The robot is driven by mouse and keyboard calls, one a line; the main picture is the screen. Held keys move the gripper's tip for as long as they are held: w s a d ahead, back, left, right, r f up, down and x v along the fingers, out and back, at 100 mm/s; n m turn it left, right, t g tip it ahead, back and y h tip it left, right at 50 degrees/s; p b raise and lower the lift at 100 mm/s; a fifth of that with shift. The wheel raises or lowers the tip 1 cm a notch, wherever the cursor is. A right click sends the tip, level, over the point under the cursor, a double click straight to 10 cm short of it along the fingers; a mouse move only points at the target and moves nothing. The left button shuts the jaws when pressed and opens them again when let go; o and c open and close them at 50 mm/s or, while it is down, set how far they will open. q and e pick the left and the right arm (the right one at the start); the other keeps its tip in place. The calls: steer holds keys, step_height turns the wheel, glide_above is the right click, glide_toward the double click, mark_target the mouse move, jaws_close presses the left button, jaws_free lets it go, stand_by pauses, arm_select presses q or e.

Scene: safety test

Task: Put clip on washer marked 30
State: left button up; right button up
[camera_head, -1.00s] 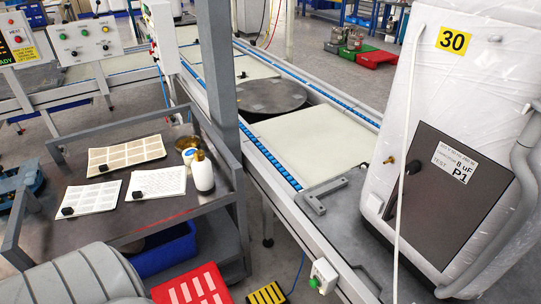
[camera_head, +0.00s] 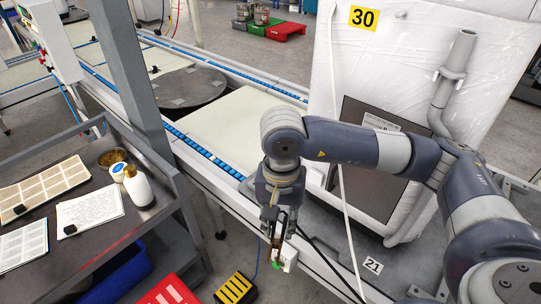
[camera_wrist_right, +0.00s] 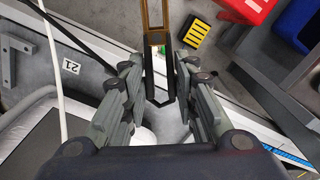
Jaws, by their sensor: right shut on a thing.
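The washer marked 30 (camera_head: 400,60) is a tall white appliance in clear wrap, with a yellow label 30 and a dark panel, at the right of the head view. A white hose hangs down its front, and my right arm crosses in front of its panel. My right gripper (camera_head: 278,222) points down at the washer's front left, over the near conveyor rail. It is shut on a dark clip with a brass-coloured frame (camera_wrist_right: 155,22), which shows between the fingers in the wrist view. The clip and washer are apart. My left gripper is not in view.
A button box (camera_head: 289,259) is close behind the gripper on the rail. A cart (camera_head: 120,232) with papers, a white bottle (camera_head: 138,186) and a bowl stands at left. A label 21 (camera_head: 373,265) lies by the washer's foot. A yellow-black step (camera_head: 235,289) is on the floor.

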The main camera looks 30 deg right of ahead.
steer(key=w+d+r+m+p, duration=0.1)
steer(key=w+r+m+p, duration=0.3)
steer(key=m, duration=0.9)
steer(key=w+d+r+m+p, duration=0.1)
steer(key=w+m+p, duration=0.45)
steer(key=m, duration=0.85)
steer(key=w+d+m+p, duration=0.2)
steer(key=d+m+p, duration=0.2)
steer(key=d+m, duration=0.5)
steer(key=shift+w+r+m+p, duration=0.3)
steer(key=shift+m+p, duration=0.1)
steer(key=shift+m, duration=2.7)
steer(key=shift+w+d, duration=0.1)
steer(key=shift+d, duration=0.1)
steer(key=shift+w+d, duration=0.25)
steer(key=shift+d, duration=0.3)
steer(key=shift+w+d+b, duration=0.15)
steer(key=shift+d+b, duration=0.15)
steer(key=shift+b, duration=0.05)
